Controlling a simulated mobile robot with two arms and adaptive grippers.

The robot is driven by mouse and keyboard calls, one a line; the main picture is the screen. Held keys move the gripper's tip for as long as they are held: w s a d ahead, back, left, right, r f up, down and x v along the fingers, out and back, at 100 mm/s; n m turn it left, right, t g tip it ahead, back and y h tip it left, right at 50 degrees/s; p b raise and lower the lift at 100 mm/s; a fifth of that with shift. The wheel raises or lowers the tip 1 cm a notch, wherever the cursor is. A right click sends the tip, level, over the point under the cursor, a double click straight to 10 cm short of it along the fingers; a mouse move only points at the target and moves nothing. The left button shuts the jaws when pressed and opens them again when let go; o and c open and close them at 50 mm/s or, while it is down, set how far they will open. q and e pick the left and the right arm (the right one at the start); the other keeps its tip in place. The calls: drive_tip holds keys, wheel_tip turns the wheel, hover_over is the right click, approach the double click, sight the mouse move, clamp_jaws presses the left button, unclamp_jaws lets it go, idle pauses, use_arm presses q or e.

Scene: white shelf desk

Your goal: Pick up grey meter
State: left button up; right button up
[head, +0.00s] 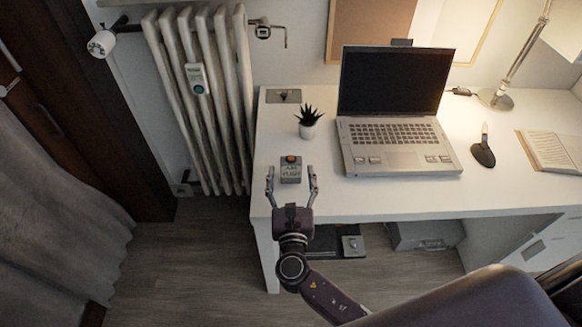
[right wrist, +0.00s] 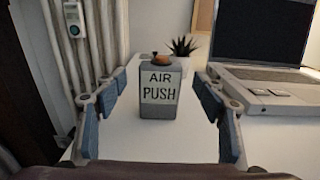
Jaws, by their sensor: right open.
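A small grey box (head: 291,170) with an orange button on top stands upright near the desk's front left edge; it is the nearest match to the grey meter. In the right wrist view its white label on the grey box (right wrist: 160,88) reads "AIR PUSH". My right gripper (head: 291,178) is open, its fingers on either side of the box. In the right wrist view the fingers of the right gripper (right wrist: 161,80) show gaps to the box on both sides. My left gripper is not in view.
A potted plant (head: 308,127) stands behind the box, and an open laptop (head: 400,130) is to its right. A grey device (head: 196,78) hangs on the radiator (head: 228,110).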

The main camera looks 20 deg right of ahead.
sight(291, 168)
drive_tip(key=x, duration=0.4)
drive_tip(key=c, duration=1.2)
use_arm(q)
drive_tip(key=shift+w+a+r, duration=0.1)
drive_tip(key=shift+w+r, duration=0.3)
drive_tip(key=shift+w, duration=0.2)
use_arm(e)
drive_tip(key=shift+c, duration=0.6)
drive_tip(key=shift+r, duration=0.15)
